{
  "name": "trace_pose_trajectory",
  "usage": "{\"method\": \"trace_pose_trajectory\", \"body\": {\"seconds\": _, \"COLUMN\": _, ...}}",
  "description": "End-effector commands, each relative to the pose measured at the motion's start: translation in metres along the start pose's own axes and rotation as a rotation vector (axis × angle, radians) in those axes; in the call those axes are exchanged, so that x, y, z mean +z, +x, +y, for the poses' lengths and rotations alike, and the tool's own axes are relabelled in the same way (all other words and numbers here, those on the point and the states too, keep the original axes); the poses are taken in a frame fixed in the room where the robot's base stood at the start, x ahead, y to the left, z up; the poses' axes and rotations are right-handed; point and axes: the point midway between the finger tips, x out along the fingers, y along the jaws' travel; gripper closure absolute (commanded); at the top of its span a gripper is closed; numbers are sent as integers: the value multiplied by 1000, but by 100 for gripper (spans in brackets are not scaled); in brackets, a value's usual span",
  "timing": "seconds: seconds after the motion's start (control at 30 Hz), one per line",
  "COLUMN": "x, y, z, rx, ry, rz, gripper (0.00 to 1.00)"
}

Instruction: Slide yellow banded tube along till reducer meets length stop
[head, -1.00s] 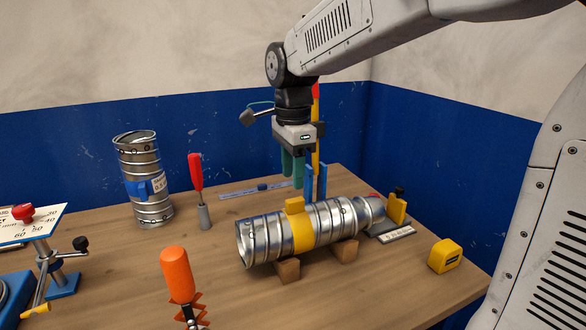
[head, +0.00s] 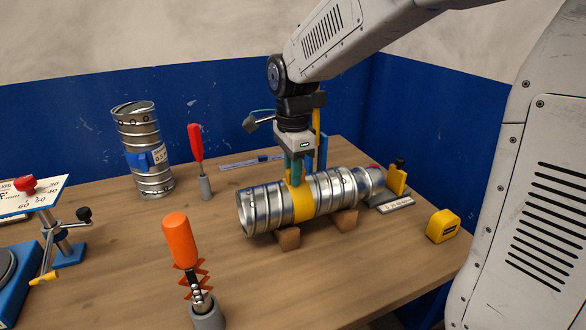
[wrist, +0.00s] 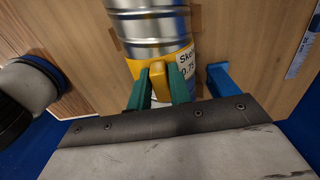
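The silver spiral tube with a yellow band (head: 302,203) lies on its side on wooden blocks on the table. Its reducer (head: 371,180) is at the right end, close to the yellow length stop (head: 397,178); whether they touch is unclear. My gripper (head: 296,183) points down at the yellow band from above. In the wrist view its green fingers (wrist: 158,88) stand on either side of the yellow tab (wrist: 158,82) on the band. A small gap seems to show beside the tab, so I cannot tell whether the fingers press on it.
A blue upright (head: 322,152) stands just behind the tube. A yellow tape measure (head: 443,226) lies at the right. An orange-handled tool (head: 181,240) is in front, a red-handled one (head: 196,143) behind.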

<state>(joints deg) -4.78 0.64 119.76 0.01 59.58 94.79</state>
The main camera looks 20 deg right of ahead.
Motion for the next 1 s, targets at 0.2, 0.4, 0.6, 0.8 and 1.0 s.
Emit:
{"method": "trace_pose_trajectory", "body": {"seconds": 0.2, "x": 0, "y": -1, "z": 0, "rx": -1, "ry": 0, "rz": 0, "gripper": 100}}
{"method": "trace_pose_trajectory", "body": {"seconds": 0.4, "x": -4, "y": -1, "z": 0, "rx": -1, "ry": 1, "rz": 0, "gripper": 100}}
{"method": "trace_pose_trajectory", "body": {"seconds": 0.6, "x": -9, "y": -1, "z": 0, "rx": -1, "ry": 1, "rz": 0, "gripper": 100}}
{"method": "trace_pose_trajectory", "body": {"seconds": 0.8, "x": -14, "y": -1, "z": 0, "rx": -2, "ry": 0, "rz": 0, "gripper": 100}}
{"method": "trace_pose_trajectory", "body": {"seconds": 1.0, "x": -18, "y": -1, "z": 0, "rx": -2, "ry": 0, "rz": 0, "gripper": 100}}
